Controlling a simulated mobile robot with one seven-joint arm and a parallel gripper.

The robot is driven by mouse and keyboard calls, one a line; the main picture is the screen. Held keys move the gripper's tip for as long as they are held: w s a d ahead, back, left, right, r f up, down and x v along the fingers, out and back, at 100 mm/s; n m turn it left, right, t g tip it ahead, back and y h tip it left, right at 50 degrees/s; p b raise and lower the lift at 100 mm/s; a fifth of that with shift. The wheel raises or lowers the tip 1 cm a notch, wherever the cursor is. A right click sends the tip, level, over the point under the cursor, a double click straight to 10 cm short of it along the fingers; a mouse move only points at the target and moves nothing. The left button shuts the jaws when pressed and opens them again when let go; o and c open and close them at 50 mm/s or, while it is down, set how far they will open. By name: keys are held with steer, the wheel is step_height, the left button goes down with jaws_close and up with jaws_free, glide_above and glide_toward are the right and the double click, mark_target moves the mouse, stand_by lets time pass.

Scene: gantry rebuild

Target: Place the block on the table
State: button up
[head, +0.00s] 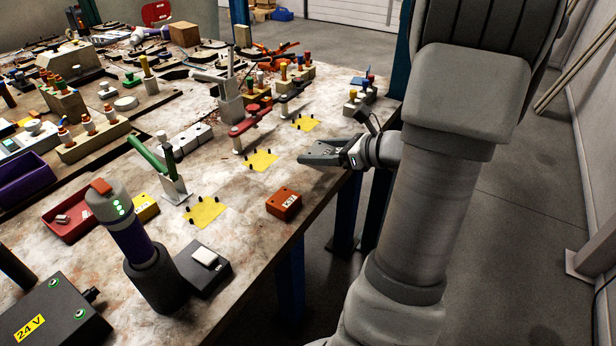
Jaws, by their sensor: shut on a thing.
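My gripper (318,153) is a dark grey-green shape at the end of my arm, near the right edge of the table (240,232). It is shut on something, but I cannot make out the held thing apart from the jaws. An orange block with a pale label (284,203) rests on the table near its front right edge, apart from my gripper and nearer the camera. I cannot tell whether my gripper touches the table top or is just above it.
Yellow squares with dark corner pegs lie bare on the table: a near one (205,213), a middle one (261,161) and a far one (304,122). A red clamp (250,120), a green-handled clamp (148,158) and a purple-banded post (130,240) stand around them.

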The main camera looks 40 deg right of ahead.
mark_target(308, 181)
steer(key=shift+w+a+f, duration=0.25)
steer(key=shift+a+f, duration=0.15)
steer(key=shift+a, duration=0.15)
steer(key=shift+w+a+f, duration=0.2)
steer(key=shift+a+f, duration=0.15)
steer(key=shift+a, duration=0.15)
steer(key=shift+f+b, duration=0.95)
steer(key=shift+f, duration=0.9)
steer(key=shift+f, duration=0.2)
steer(key=o, duration=1.6)
steer(key=shift+c, duration=0.2)
